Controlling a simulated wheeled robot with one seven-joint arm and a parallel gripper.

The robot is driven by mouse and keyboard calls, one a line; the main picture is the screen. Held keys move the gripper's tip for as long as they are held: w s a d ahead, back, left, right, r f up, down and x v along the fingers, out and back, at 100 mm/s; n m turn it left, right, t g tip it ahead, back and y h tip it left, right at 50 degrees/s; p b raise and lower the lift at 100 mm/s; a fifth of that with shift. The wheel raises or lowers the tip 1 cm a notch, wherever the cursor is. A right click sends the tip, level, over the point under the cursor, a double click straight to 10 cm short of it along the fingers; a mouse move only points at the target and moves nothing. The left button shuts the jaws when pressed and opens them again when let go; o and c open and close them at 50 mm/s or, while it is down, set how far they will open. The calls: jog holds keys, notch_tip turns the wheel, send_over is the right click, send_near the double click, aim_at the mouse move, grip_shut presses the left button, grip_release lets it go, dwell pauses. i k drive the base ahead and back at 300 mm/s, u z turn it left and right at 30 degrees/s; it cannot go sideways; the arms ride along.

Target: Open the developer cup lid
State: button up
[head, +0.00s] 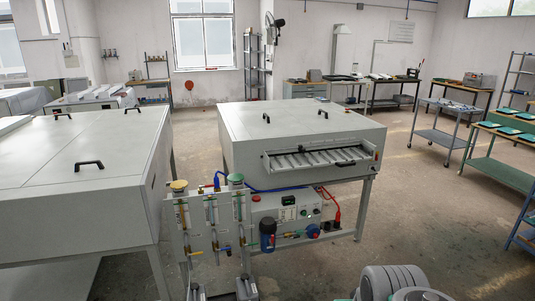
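A plate processor (300,125) stands in the middle of the head view, with tubes and fittings on its near left side. There, a yellow round lid (179,185) sits on top of a clear upright column at the left. A green round lid (236,178) sits on a second column to its right. Both look seated level on their columns. I cannot tell which of these is the developer cup. Part of my arm, grey and rounded, shows at the bottom right edge, well apart from both lids. My gripper is not in view.
A large grey cabinet (80,160) with black handles stands left of the columns. A control box (285,213) and a blue-black filter (268,236) are right of them. Shelved tables (500,150) line the right. The floor (440,220) right of the processor is clear.

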aim_at(235, 177)
jog(key=i, duration=2.6)
jog(key=u, duration=3.3)
